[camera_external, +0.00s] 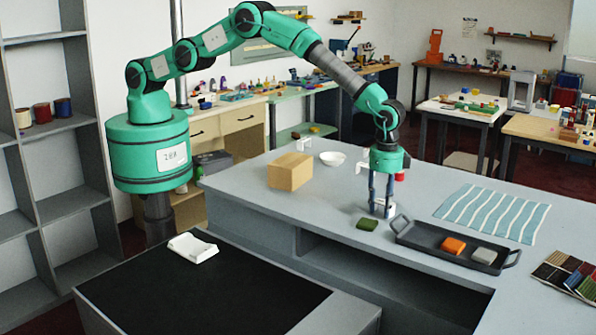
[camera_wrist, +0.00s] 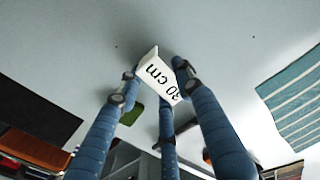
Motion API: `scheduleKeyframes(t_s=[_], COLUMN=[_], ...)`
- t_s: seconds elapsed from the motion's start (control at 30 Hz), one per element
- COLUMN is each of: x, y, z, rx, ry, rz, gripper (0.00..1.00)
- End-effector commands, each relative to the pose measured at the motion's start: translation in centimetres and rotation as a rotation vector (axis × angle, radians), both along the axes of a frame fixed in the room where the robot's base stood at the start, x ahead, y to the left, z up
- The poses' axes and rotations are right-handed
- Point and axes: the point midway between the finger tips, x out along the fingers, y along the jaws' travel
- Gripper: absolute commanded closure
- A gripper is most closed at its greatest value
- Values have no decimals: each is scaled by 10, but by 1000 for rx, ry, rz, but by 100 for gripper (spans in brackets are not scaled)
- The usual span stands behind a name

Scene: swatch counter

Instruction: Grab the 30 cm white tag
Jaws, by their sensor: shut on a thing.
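The white tag printed "30 cm" (camera_wrist: 160,76) is between the fingers of my gripper (camera_wrist: 152,80) in the wrist view. My gripper is shut on it, with fingers on both sides and a third finger below. In the external view my gripper (camera_external: 380,208) points straight down, low over the grey counter, just left of the dark tray. Only a small white part of the tag (camera_external: 389,211) shows there between the fingers. I cannot tell whether the tag still touches the counter.
A dark tray (camera_external: 412,239) holds an orange block (camera_external: 453,245) and a grey block (camera_external: 484,255). A green swatch (camera_external: 367,224) lies close to the fingers. A striped cloth (camera_external: 493,213), cardboard box (camera_external: 290,171) and white bowl (camera_external: 333,158) are also on the counter.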

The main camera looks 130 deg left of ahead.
Motion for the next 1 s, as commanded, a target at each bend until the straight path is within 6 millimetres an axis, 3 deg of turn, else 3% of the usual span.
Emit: scheduleKeyframes(t_s=[0.47,0.77,1.0], x=[0,1,-24], y=[0,0,-4], z=[8,37,38], rx=[0,1,0], ry=[-1,-2,0], rz=[0,0,0], gripper=[79,79,79])
